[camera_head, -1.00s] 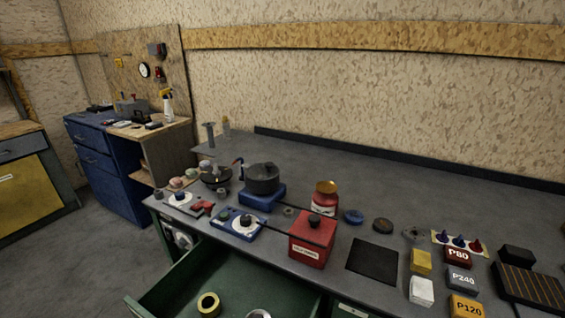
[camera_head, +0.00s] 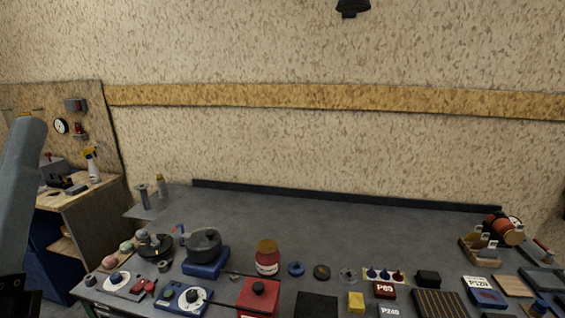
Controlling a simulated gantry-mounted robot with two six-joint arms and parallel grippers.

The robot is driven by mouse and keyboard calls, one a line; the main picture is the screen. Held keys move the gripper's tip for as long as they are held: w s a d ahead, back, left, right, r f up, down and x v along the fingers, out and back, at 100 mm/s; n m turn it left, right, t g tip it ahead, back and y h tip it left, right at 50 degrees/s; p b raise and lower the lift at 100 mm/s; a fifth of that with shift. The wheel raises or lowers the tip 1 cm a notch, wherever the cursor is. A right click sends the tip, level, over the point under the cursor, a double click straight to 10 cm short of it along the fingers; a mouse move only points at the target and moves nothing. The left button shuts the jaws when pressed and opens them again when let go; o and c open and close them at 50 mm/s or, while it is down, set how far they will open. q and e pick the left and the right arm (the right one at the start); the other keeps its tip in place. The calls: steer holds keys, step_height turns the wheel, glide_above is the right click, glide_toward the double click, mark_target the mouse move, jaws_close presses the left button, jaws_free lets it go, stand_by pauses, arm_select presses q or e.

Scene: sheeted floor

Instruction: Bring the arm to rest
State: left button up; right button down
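In the head view a grey arm link of mine (camera_head: 22,185) rises along the left edge. A dark part of it shows at the bottom left corner. No fingertips of my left gripper can be made out. My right arm and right gripper are outside the picture. The grey workbench (camera_head: 330,220) runs across the lower part of the view, and no arm reaches over it.
On the bench stand a dark pot on a blue base (camera_head: 205,262), a red jar (camera_head: 267,262), a red box (camera_head: 259,298), a yellow block (camera_head: 356,302) and a ribbed dark block (camera_head: 440,303). A spray bottle (camera_head: 92,165) stands on the side cabinet. The bench's back strip is clear.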

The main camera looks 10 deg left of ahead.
arm_select(q)
steer(key=w+d+r+m+h+p, duration=0.15)
steer(key=r+h+p, duration=0.25)
steer(key=r+p, duration=1.5)
steer(key=d+r+m+h+p, duration=0.1)
steer(key=d+r+h+p, duration=0.15)
steer(key=r+p, duration=1.6)
step_height(320, 180, down, 52)
steer(key=b, duration=5)
steer(key=shift+r+h+b, duration=0.25)
steer(key=shift+h+b, duration=0.05)
steer(key=shift+h, duration=0.15)
steer(key=shift+a, duration=0.1)
